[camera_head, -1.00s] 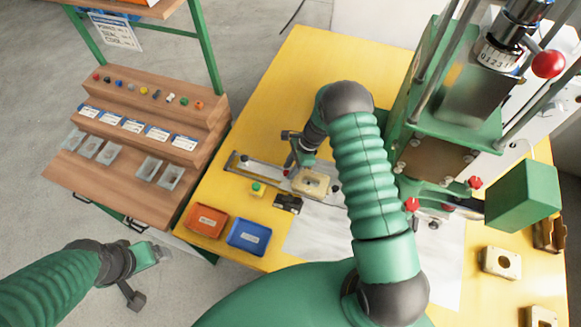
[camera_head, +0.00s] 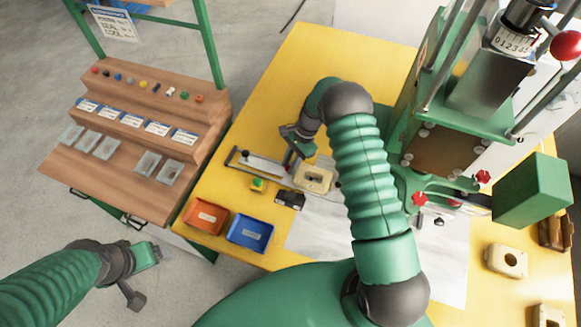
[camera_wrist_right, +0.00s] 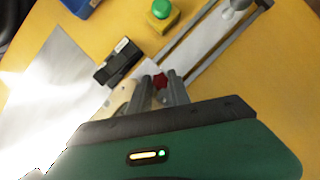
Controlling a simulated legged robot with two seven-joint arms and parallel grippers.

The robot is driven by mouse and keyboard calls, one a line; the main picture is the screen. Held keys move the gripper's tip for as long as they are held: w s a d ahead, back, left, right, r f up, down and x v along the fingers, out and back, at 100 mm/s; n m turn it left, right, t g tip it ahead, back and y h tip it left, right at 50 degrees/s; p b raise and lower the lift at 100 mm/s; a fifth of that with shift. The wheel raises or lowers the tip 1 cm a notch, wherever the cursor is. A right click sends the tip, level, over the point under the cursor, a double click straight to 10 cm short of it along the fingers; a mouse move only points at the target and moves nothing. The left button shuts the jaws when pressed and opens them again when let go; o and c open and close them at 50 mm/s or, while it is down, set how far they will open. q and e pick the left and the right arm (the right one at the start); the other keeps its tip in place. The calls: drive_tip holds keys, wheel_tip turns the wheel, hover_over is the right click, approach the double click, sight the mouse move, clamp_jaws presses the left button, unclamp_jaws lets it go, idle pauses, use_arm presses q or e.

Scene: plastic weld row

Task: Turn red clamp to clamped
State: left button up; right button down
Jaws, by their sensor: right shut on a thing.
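The red clamp handle (camera_wrist_right: 160,82) shows in the right wrist view as a small red piece between the two grey fingers of my right gripper (camera_wrist_right: 159,88), which is shut on it. In the head view my right gripper (camera_head: 299,150) is low over the fixture rail, just behind the cream block (camera_head: 314,179). The clamp is hidden there behind the gripper, so its angle cannot be told. My left gripper (camera_head: 145,258) hangs at the lower left, away from the table; its finger opening is unclear.
A green button on a yellow box (camera_head: 258,185) and a black device (camera_head: 290,200) sit close to the rail. An orange tray (camera_head: 206,216) and a blue tray (camera_head: 249,233) lie in front. The green press (camera_head: 440,150), with red knobs (camera_head: 419,199), stands at the right.

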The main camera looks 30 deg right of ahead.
drive_tip(key=shift+w+d+r, duration=0.1)
drive_tip(key=shift+d, duration=0.1)
drive_tip(key=c, duration=1.5)
unclamp_jaws()
drive_tip(key=shift+d, duration=0.15)
drive_tip(key=b+v, duration=0.1)
drive_tip(key=v, duration=1.5)
drive_tip(key=shift+r, duration=0.25)
drive_tip(key=shift+d, duration=0.15)
